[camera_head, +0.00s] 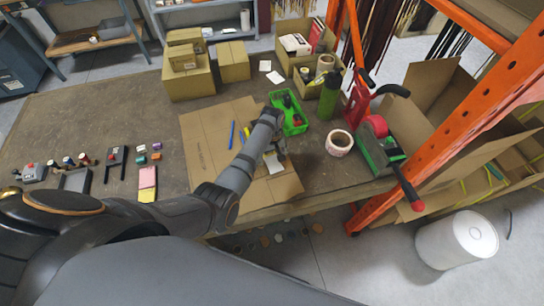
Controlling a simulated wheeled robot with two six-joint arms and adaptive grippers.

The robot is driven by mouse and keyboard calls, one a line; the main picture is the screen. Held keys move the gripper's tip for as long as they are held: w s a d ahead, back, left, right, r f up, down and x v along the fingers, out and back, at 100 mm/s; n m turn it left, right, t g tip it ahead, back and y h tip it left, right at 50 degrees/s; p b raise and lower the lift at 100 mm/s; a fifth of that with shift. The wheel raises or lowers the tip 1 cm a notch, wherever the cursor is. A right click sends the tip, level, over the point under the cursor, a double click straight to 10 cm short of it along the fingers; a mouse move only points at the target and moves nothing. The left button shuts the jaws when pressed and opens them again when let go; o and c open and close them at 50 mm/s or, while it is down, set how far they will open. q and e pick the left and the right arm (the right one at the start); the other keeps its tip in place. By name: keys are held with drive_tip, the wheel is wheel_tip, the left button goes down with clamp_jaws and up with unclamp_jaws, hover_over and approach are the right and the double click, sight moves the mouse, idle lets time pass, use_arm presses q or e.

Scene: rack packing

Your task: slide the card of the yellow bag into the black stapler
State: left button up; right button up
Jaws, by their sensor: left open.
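My left gripper (277,150) is open above the flat cardboard sheet (205,150), near the middle of the workbench. Its fingers are small and partly hidden by my own wrist, and I see nothing held in them. A pink and yellow flat pack (147,184) lies on the bench left of the cardboard. A small yellow item (250,133) shows beside my left wrist, partly covered; I cannot tell whether it is the yellow bag. A black upright device (115,157) stands on the left of the bench; I cannot tell whether it is the stapler. My right gripper is out of view.
A green tray (291,117) stands just beyond my left gripper. A tape roll (339,143), a green bottle (329,97) and a green-and-red tool (382,153) stand to the right. Brown boxes (188,80) line the back. An orange rack post (450,150) borders the right side.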

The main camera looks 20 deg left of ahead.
use_arm(q)
wheel_tip(320, 180, up, 12)
idle(0.5)
